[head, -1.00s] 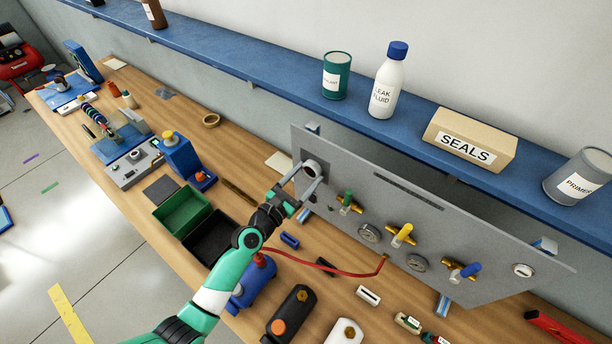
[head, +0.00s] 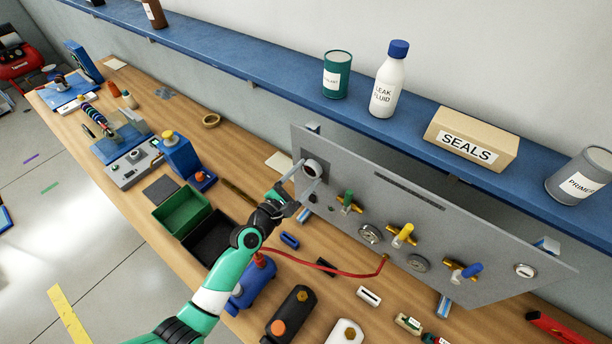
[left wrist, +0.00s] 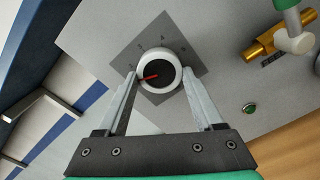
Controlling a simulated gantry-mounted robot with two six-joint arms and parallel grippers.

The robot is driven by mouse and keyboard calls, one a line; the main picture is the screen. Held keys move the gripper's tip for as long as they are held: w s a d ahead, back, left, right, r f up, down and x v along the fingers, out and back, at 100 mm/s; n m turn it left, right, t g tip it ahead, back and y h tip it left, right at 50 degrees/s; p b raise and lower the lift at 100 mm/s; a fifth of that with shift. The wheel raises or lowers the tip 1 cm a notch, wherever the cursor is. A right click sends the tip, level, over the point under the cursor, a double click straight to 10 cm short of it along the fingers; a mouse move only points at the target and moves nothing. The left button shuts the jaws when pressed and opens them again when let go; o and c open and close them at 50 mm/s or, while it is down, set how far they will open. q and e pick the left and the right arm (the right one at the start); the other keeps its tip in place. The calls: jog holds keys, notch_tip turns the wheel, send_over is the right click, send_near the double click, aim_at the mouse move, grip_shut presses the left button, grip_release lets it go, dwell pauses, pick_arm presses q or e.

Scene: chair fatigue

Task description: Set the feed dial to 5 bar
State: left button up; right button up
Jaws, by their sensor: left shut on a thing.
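The feed dial (head: 311,168) is a round white-rimmed knob with a black face on a dark square plate, at the left end of the grey panel (head: 345,175). In the left wrist view the dial (left wrist: 158,56) shows a red pointer line directed left and slightly down. My right gripper is not in view.
Green (head: 349,197), yellow (head: 402,236) and blue (head: 467,270) valve handles sit to the right on the panel, with gauges (head: 369,233) below. A red hose (head: 320,270) runs to the panel. The blue shelf (head: 290,90) holds containers above.

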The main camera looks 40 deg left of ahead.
pick_arm(q)
jog(key=m, duration=0.3)
jog(key=shift+m, duration=0.4)
jog(key=m+b, duration=0.1)
jog(key=m, duration=0.3)
jog(key=shift+a+r+m+b, duration=0.1)
jog(key=shift+m+b, duration=0.2)
jog(key=m+b, duration=0.1)
jog(key=m, duration=0.2)
jog(key=shift+m, duration=0.3)
jog(key=m+b, duration=0.1)
jog(key=m, duration=0.2)
jog(key=shift+r+m, duration=0.1)
jog(key=shift+m, duration=0.2)
jog(key=m+b, duration=0.2)
jog(key=m, duration=0.1)
jog(key=shift+r+m, duration=0.1)
jog(key=shift+m, duration=0.2)
jog(key=m+b, duration=0.2)
jog(key=m, duration=0.2)
jog(key=shift+m, duration=0.3)
jog(key=m, duration=0.1)
jog(key=m+b, duration=0.1)
jog(key=m, duration=0.1)
jog(key=shift+d+m, duration=0.2)
jog(key=shift+m, duration=0.1)
jog(key=shift+d+r+m+b, duration=0.15)
jog(key=shift+m+b, duration=0.7)
jog(key=shift+m, duration=0.95)
